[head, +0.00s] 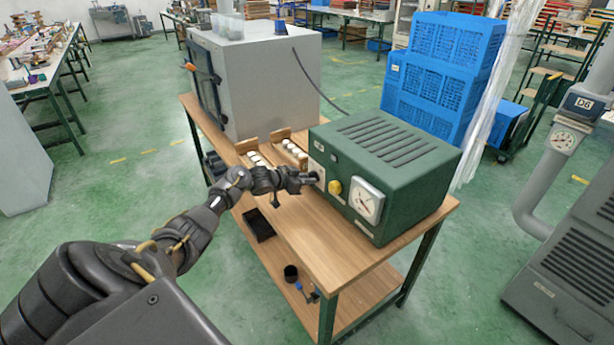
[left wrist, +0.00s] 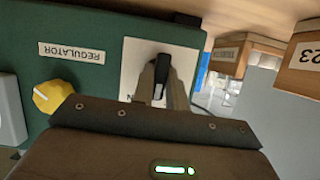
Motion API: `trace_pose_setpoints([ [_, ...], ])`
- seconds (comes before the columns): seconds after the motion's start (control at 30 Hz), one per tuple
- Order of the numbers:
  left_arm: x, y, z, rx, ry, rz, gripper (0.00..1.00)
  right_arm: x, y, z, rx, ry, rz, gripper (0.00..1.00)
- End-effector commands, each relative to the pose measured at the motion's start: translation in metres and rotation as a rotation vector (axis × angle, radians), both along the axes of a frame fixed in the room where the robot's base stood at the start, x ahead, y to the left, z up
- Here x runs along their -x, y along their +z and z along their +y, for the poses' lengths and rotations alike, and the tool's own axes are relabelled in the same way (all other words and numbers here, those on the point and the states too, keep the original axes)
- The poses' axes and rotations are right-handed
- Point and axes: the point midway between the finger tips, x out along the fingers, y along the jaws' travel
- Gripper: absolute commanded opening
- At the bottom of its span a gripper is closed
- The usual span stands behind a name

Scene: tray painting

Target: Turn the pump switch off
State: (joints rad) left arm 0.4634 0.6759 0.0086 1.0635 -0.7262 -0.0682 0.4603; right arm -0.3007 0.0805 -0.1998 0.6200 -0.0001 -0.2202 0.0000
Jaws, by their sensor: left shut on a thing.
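The dark green pump box (head: 425,185) stands on the wooden bench, with a yellow knob (head: 335,187) and a dial gauge (head: 366,202) on its front. My left gripper (head: 306,179) reaches the left end of that front and hides the switch in the head view. In the left wrist view, a white switch plate (left wrist: 132,58) sits beside the upside-down REGULATOR label (left wrist: 72,53) and the yellow knob (left wrist: 50,97). There my left gripper (left wrist: 162,80) is shut on the black switch (left wrist: 160,92). The on and off marks are mostly hidden. My right gripper is not in view.
A grey cabinet (head: 262,85) stands at the back of the bench (head: 335,240). Between it and the pump box are wooden racks (head: 295,150) with pale round pieces. A black tray (head: 258,224) lies below. Blue crates (head: 430,100) are stacked behind.

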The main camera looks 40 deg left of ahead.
Motion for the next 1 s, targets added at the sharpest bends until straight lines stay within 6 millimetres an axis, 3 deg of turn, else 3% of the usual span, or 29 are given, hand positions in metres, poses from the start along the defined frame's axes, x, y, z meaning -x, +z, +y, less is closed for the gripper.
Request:
trace_pose_setpoints([
  [0.27, -0.002, -0.001, 0.003, 0.25, 0.002, 0.072, 0.0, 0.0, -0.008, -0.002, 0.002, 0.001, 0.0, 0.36],
  [0.6, -0.002, -0.005, 0.005, 0.541, 0.002, 0.159, 0.0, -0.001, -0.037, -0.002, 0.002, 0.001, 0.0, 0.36],
  [1.0, -0.002, -0.003, 0.005, 0.759, 0.0, 0.224, 0.0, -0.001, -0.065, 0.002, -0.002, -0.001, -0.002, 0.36],
])
